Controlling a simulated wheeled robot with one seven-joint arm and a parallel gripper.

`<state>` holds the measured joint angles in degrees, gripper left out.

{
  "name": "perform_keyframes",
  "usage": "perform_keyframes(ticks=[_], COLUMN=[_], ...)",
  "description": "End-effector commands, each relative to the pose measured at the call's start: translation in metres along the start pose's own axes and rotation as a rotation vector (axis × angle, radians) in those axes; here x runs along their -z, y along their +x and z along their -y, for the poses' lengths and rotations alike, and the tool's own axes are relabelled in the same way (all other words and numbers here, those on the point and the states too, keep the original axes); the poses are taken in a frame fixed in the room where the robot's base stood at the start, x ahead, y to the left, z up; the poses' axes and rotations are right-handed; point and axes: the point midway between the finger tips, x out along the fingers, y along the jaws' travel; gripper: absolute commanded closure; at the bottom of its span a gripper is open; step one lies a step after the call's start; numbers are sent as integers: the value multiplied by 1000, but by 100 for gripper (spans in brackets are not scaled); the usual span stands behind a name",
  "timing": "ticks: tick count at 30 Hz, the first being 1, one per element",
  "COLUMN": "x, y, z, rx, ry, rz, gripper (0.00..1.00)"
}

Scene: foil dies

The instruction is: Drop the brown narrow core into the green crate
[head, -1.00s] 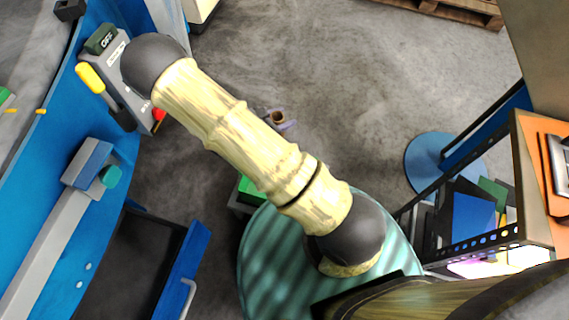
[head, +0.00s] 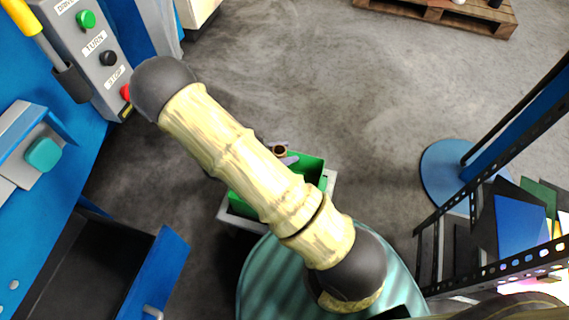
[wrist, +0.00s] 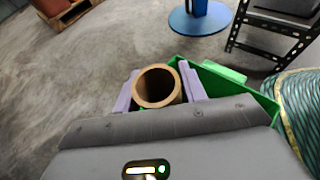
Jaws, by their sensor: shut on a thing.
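The brown narrow core (wrist: 158,86) is a short hollow tube, held between the two pale purple fingers of my gripper (wrist: 160,88) in the wrist view. In the head view the core (head: 279,150) shows small beside my arm, with part of my gripper (head: 285,156) around it. The green crate (head: 309,167) stands low beneath my arm, which hides much of it. The core appears over or near the crate's far edge in the head view; its height above it is hard to tell. In the wrist view the crate (wrist: 222,70) shows behind and right of the fingers.
A blue machine with a control panel (head: 85,50) and an open drawer (head: 165,270) is at the left. A black metal rack (head: 480,240) and a round blue base (head: 450,172) stand right. A pallet (head: 440,12) lies at the back. Concrete floor between is clear.

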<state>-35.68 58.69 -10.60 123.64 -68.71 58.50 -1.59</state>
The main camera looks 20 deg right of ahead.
Motion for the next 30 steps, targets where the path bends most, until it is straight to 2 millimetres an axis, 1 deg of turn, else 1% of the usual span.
perform_keyframes(ticks=[1, 12, 17, 20, 30], x=[8, 7, 12, 19, 55], y=[3, 2, 4, 8, 22], z=[0, 1, 1, 1, 1], rx=[3, 8, 8, 8, 7], ry=[2, 2, 2, 1, 1], rz=[-1, -2, -2, -2, -2], gripper=[80, 80, 80, 80, 80])
